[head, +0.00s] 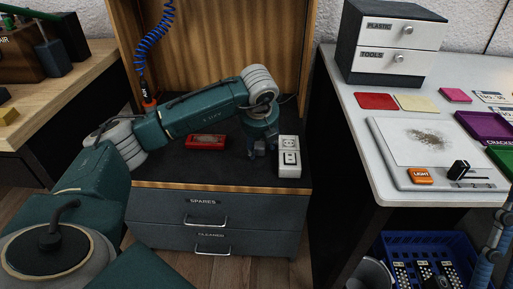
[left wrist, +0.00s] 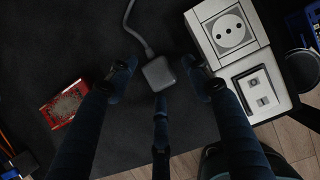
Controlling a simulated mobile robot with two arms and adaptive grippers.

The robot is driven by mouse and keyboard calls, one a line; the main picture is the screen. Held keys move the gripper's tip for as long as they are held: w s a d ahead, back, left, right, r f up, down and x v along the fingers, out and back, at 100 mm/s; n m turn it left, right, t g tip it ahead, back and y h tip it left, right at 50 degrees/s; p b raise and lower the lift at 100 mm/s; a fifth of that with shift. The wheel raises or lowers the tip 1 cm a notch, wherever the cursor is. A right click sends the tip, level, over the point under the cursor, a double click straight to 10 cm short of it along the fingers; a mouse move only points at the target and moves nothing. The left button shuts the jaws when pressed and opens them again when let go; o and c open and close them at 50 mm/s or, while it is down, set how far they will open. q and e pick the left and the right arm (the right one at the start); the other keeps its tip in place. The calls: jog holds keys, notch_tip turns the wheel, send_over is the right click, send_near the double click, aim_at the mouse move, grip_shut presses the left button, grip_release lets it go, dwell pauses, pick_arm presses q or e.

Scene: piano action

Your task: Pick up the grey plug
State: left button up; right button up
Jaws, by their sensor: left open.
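The grey plug (left wrist: 158,73) lies on the dark cabinet top in the left wrist view, with its grey cable running up and away. My left gripper (left wrist: 160,80) is open, with fingers on either side of the plug and a third finger just below it in the picture. I cannot tell whether any finger touches it. In the head view my left gripper (head: 262,147) points down over the dark top, left of the white socket, and I cannot make out the plug there. My right gripper is not in view.
A white socket and switch unit (head: 290,158) stands close beside the gripper. A red box (head: 207,141) lies to the left. A blue coiled hose (head: 150,45) hangs at the back left. Drawers (head: 215,210) are below; a white worktable (head: 350,95) is at right.

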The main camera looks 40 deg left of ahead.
pick_arm(q)
jog(key=shift+f, duration=0.1)
jog(key=c, duration=0.9)
jog(key=shift+c, duration=0.2)
